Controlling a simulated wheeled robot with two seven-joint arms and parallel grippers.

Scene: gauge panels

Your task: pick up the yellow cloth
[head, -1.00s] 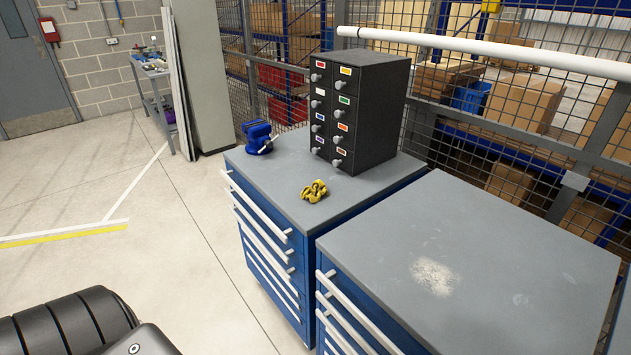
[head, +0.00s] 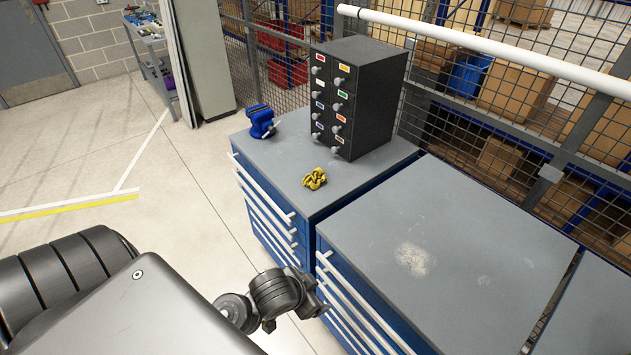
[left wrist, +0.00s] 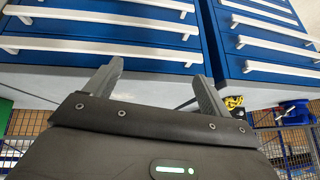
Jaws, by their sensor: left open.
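A small crumpled yellow thing with dark parts, which I take for the yellow cloth (head: 314,179), lies on the grey top of the left blue drawer cabinet (head: 283,196), near its front right corner. In the left wrist view the cloth (left wrist: 234,103) shows small, beyond the right finger. My left gripper (head: 318,301) is in front of the drawer handles, nearer to me than the cloth and apart from it. In the left wrist view my left gripper (left wrist: 157,82) has its fingers wide apart with nothing between them. My right gripper is not in view.
A black small-drawer unit (head: 372,108) stands behind the cloth, and a blue vise (head: 262,121) stands at the back left corner. A second cabinet (head: 465,215) with a pale patch on top is at the right. Mesh fencing runs behind. Floor at the left is clear.

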